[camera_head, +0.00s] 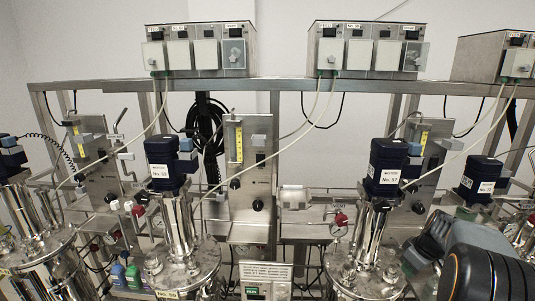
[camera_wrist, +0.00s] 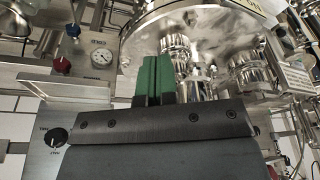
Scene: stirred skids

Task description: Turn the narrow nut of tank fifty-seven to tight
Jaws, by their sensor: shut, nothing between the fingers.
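Tank fifty-seven is the right-of-centre vessel, with a dark blue motor (camera_head: 388,165) labelled No. 57 above its steel lid (camera_head: 352,272). My arm comes in at the lower right, beside this tank; its gripper end is hard to make out there. In the wrist view my gripper (camera_wrist: 154,78) has its green fingers pressed together with nothing between them. Behind them is a shiny round steel lid (camera_wrist: 225,30) with steel fittings (camera_wrist: 243,75). The fingertips appear in front of a fitting; I cannot tell whether they touch. I cannot make out which part is the narrow nut.
Another tank with a blue motor (camera_head: 164,163) stands to the left, and another motor (camera_head: 478,178) to the right. Control boxes (camera_head: 367,48) sit on the rack above, with cables hanging down.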

